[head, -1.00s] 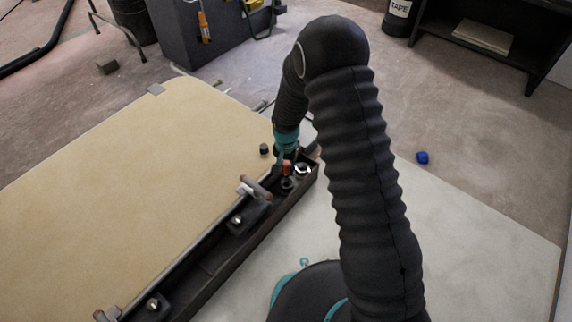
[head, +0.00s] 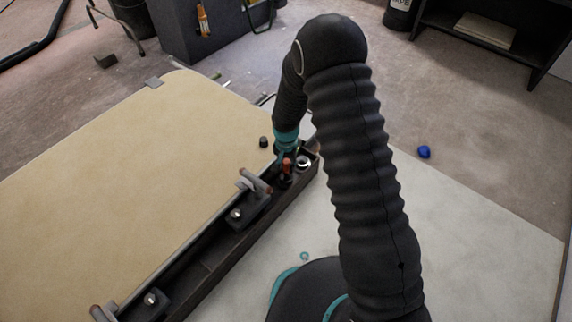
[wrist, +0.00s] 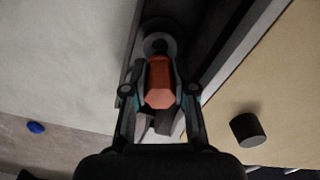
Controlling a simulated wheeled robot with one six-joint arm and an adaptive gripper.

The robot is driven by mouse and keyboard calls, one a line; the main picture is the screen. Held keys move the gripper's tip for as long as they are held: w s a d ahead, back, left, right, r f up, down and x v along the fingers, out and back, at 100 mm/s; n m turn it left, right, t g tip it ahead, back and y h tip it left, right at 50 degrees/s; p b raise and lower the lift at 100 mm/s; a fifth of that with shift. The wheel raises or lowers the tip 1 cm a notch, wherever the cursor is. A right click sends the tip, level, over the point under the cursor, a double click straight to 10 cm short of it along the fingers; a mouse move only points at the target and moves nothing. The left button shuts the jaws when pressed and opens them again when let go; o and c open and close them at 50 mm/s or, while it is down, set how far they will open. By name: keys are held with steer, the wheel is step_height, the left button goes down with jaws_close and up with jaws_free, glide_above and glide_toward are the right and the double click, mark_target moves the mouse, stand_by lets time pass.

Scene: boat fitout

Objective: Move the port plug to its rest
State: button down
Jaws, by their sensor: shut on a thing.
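The port plug, an orange-red piece (wrist: 159,85), is between the two fingers of my gripper (wrist: 160,92) in the wrist view, and the fingers are shut on it. In the head view the plug (head: 287,165) shows just under my gripper (head: 286,157), at the far end of a long dark tray (head: 208,268). A pale ring (head: 303,163) sits in the tray close to the right of the plug. A grey ring (wrist: 150,46) lies just beyond the plug in the wrist view. I cannot tell whether the plug's lower end touches the tray, and which part is its rest is unclear.
A small black cylinder (head: 263,142) stands on the tan board (head: 110,190), left of my gripper. Brackets with rods (head: 254,182) rise along the tray's left edge.

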mark_target(286, 170)
steer(key=shift+f+b, duration=0.5)
steer(key=shift+f, duration=1.55)
steer(key=c, duration=0.9)
jaws_free()
steer(key=shift+o, duration=0.2)
steer(key=shift+r, duration=0.1)
step_height(286, 170, up, 12)
steer(key=shift+f, duration=0.1)
steer(key=shift+s+n, duration=0.1)
steer(key=shift+n, duration=0.2)
